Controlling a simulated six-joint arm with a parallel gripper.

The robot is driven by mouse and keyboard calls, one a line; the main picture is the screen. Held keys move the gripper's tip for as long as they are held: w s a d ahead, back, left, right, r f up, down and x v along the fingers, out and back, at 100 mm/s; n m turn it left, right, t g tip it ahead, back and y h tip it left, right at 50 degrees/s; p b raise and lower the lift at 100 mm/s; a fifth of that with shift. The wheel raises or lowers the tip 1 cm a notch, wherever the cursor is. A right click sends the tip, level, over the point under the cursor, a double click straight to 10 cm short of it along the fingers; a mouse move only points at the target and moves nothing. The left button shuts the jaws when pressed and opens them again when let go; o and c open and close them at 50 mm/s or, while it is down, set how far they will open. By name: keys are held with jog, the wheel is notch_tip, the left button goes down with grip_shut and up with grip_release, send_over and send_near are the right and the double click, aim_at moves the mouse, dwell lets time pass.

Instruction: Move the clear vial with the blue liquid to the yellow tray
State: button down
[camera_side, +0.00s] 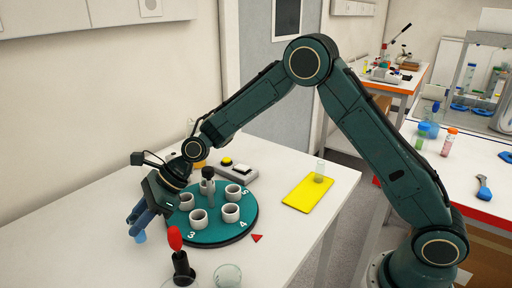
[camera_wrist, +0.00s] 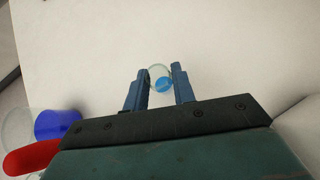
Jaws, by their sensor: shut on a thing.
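The clear vial with blue liquid (camera_wrist: 164,84) is between my gripper's fingers in the wrist view, seen from above as a round rim with blue inside. In the side view its blue lower part (camera_side: 141,238) shows just below the fingers; the rest is hidden. My gripper (camera_side: 136,225) is shut on this vial, left of the turntable; its fingers also show in the wrist view (camera_wrist: 164,76). I cannot tell whether the vial touches the table. The yellow tray (camera_side: 301,197) lies far to the right on the same table, with another clear vial (camera_side: 320,170) on its back part.
A teal numbered turntable (camera_side: 215,232) with several white cups stands between my gripper and the tray. A red-topped black stand (camera_side: 180,262) and a clear glass (camera_side: 228,276) are at the front. A grey box with a yellow button (camera_side: 238,173) stands behind the turntable.

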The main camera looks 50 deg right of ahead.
jog(key=shift+f, duration=1.3)
jog(key=shift+f, duration=0.15)
jog(key=c, duration=1.2)
grip_release()
jog(key=shift+o, duration=0.2)
jog(key=shift+r, duration=0.2)
jog(key=v, duration=1.2)
jog(key=shift+s+f, duration=0.1)
